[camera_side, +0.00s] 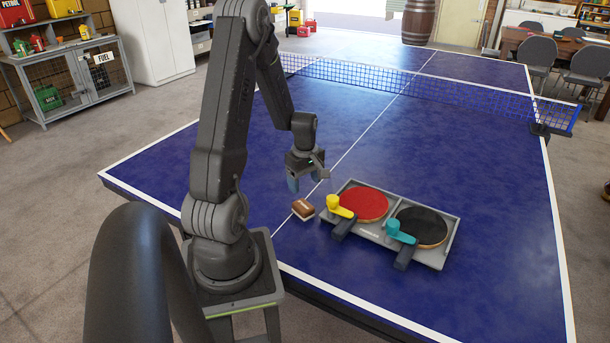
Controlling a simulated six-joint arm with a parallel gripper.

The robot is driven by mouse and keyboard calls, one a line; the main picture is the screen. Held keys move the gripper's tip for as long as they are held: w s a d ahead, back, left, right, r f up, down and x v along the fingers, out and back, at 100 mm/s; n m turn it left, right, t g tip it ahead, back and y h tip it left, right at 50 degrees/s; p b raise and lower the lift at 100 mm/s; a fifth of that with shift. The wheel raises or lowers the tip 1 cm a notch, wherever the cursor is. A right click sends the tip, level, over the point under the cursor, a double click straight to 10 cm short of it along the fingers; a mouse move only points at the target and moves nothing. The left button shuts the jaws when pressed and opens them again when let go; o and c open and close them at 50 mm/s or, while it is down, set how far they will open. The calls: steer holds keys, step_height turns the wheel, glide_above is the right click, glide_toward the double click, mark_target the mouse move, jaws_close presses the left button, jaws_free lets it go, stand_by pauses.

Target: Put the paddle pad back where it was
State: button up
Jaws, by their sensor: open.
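The paddle pad (303,208) looks like a small brown block with a pale underside. It lies on the blue table (470,150), just left of a grey tray (446,255). My gripper (307,181) is open and empty, pointing down. In the picture it appears just above the pad, apart from it; the exact height is hard to tell. The tray holds a red paddle (366,204) on its left side and a black paddle (421,227) on its right side. Their handles stick out over the front edge.
A yellow clamp-like piece (338,206) stands at the red paddle's handle, and a teal one (399,232) at the black paddle's handle. The net (430,88) crosses the table farther back. The table is clear behind the tray and to its right.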

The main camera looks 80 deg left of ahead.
steer(key=w+d+r+m+t+y, duration=0.1)
steer(key=w+d+r+m, duration=0.2)
steer(key=d+r+m, duration=0.3)
steer(key=w+d+r+m+t, duration=0.1)
steer(key=w+d+r+m, duration=0.25)
steer(key=d+r, duration=0.45)
steer(key=s+d+r+m+t, duration=0.1)
steer(key=s+d+r+m, duration=0.2)
steer(key=d+m, duration=0.1)
steer(key=s+d+r+m+t, duration=0.1)
steer(key=s+d+r+m, duration=0.2)
steer(key=d, duration=0.4)
steer(key=s+d+r+m+t+h, duration=0.1)
steer(key=s+d+r+m, duration=0.1)
steer(key=d+m, duration=0.4)
steer(key=shift+s+r+t, duration=0.3)
steer(key=shift+s+r, duration=0.1)
steer(key=shift+r, duration=0.1)
